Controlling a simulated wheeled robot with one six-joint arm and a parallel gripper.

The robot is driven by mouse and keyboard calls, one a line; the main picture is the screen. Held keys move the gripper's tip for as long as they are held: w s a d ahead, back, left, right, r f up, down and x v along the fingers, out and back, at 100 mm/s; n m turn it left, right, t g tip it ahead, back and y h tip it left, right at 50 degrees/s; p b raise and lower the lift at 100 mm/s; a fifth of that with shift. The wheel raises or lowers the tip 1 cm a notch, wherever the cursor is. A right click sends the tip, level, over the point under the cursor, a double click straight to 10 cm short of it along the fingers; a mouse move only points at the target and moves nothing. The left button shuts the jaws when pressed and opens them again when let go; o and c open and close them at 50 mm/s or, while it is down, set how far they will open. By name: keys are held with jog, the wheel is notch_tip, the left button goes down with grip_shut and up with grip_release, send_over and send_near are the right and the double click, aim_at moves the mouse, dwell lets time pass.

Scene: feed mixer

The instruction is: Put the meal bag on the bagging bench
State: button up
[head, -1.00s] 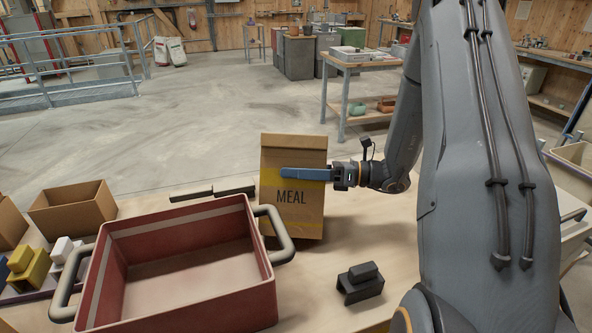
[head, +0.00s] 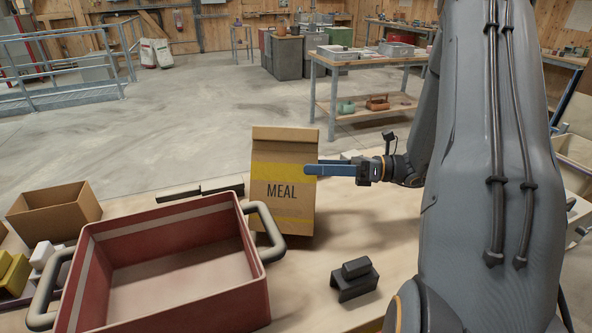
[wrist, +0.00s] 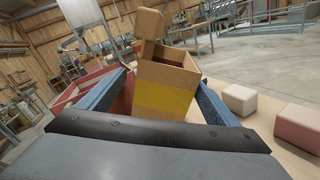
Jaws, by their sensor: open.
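The brown meal bag (head: 284,200), with a yellow band and the word MEAL, stands upright on a light wooden bench top (head: 375,230), just behind the red tray's right handle. My gripper (head: 309,170) is level with the bag's upper half, its blue fingertips at the bag's right edge. The fingers are open. In the wrist view the bag's yellow band (wrist: 163,98) shows ahead between the two spread fingers. I cannot tell whether the fingertips touch the bag.
A red tray (head: 245,303) with grey handles fills the front left. A black block piece (head: 355,281) lies front right. A cardboard box (head: 55,212) and dark bars (head: 200,192) lie to the left. Pale blocks (wrist: 240,98) show in the wrist view. A workbench (head: 365,62) stands farther back.

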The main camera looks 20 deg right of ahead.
aim_at(286, 153)
jog(key=v, duration=0.4)
jog(key=shift+b, duration=0.35)
jog(key=shift+o, duration=0.5)
jog(key=w+a+m+t, duration=0.1)
jog(key=w+a+r+m+t+h, duration=0.1)
jog(key=w+a+m+t, duration=0.1)
jog(key=shift+w+a+r+m+h, duration=0.2)
jog(key=shift+w+a+m+h, duration=0.1)
jog(key=p+x, duration=0.1)
jog(key=x, duration=0.6)
jog(key=shift+w+a+p, duration=0.15)
jog(key=shift+w+p, duration=0.05)
jog(key=shift+p, duration=0.2)
jog(key=c, duration=1.4)
jog(key=shift+r, duration=0.1)
